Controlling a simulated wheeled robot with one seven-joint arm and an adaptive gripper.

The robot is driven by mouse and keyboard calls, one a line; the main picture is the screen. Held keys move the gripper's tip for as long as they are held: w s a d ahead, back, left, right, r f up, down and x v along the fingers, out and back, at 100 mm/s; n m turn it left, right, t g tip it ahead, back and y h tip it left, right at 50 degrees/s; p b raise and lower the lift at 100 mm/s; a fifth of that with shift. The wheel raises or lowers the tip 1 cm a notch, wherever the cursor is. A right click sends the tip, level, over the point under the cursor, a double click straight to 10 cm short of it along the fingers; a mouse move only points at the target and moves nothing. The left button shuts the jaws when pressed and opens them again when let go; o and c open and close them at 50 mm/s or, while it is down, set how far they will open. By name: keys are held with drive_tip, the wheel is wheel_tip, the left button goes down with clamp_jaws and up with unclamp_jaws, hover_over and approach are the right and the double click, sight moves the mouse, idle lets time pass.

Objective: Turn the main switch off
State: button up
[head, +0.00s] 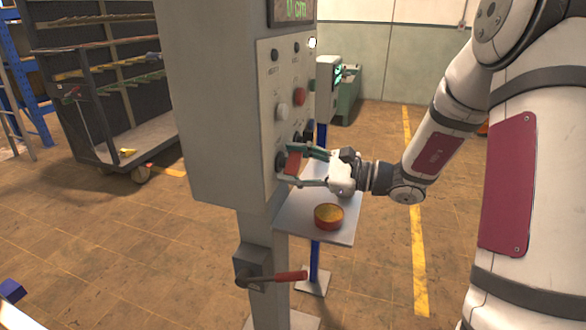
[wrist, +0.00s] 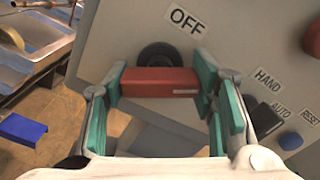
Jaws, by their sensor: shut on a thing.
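The main switch is a red bar handle (head: 293,162) on a black round base at the lower part of the grey control panel. In the wrist view the red handle (wrist: 160,82) lies level across the picture, with the black base (wrist: 158,55) behind it. An OFF label (wrist: 187,20) is above and right of the base. My gripper (head: 298,166) is shut on the handle, and in the wrist view its green pads (wrist: 160,90) stand at the handle's two ends. The lower part of the base is hidden behind the handle.
Other knobs and buttons, including a red button (head: 299,97) and a blue button (wrist: 291,141), sit on the panel. A small shelf (head: 342,232) with a round red container (head: 328,216) is below my gripper. A red-handled lever (head: 290,276) sticks out from the post lower down.

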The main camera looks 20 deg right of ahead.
drive_tip(key=n+b, duration=0.5)
drive_tip(key=n, duration=0.1)
drive_tip(key=shift+f+n+b, duration=0.2)
drive_tip(key=shift+n+b, duration=0.1)
drive_tip(key=shift+b, duration=0.1)
drive_tip(key=n+b, duration=0.3)
drive_tip(key=b, duration=0.1)
drive_tip(key=n+b, duration=0.2)
drive_tip(key=shift+b, duration=0.4)
drive_tip(key=shift+r+n+b, duration=0.15)
drive_tip(key=shift+n+b, duration=0.15)
drive_tip(key=o, duration=1.2)
drive_tip(key=shift+c, duration=0.2)
drive_tip(key=v, duration=1.2)
